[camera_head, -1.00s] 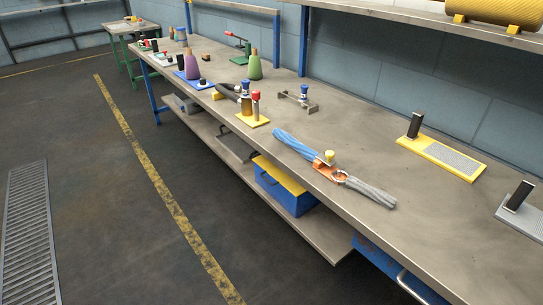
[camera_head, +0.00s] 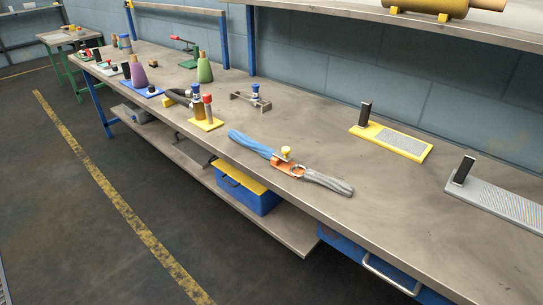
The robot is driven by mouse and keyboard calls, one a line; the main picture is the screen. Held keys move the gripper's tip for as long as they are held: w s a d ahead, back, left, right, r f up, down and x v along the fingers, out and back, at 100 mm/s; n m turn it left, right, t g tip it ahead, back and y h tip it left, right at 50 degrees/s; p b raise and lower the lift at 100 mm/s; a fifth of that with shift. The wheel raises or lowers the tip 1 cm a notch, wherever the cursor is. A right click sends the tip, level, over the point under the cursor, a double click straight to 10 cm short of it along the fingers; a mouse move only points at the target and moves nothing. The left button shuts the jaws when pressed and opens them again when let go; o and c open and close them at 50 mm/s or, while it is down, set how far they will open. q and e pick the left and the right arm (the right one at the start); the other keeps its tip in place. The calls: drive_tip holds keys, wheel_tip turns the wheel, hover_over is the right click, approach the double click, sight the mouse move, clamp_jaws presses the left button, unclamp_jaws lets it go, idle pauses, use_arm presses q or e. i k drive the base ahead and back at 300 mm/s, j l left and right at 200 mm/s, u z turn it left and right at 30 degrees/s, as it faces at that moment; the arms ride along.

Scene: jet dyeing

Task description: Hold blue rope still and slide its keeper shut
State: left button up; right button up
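The blue rope (camera_head: 252,144) lies on the workbench near its front edge. Its right end meets an orange keeper or clasp (camera_head: 287,166) with a yellow knob (camera_head: 286,152) on top. A grey rope (camera_head: 328,183) runs from the clasp's other end to the right. A metal ring shows at the clasp's right side; whether the keeper is open or shut is too small to tell. Neither of my grippers is in view.
A yellow-framed pad (camera_head: 397,146) and a grey pad (camera_head: 500,199), each with a black handle, lie at the right. A metal bracket (camera_head: 252,99) and a yellow-based bottle stand (camera_head: 206,123) are behind and left. A blue box (camera_head: 246,192) sits on the lower shelf.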

sight(283, 152)
drive_tip(key=z, duration=0.3)
drive_tip(key=i+j+z, duration=0.15)
drive_tip(key=z, duration=0.2)
drive_tip(key=i+j+z, duration=0.1)
drive_tip(key=j+z, duration=0.3)
drive_tip(key=i+j+z, duration=0.1)
drive_tip(key=j, duration=0.4)
drive_tip(key=i+j+z, duration=0.1)
drive_tip(key=j, duration=0.4)
drive_tip(key=i+j+z, duration=0.15)
drive_tip(key=j, duration=0.4)
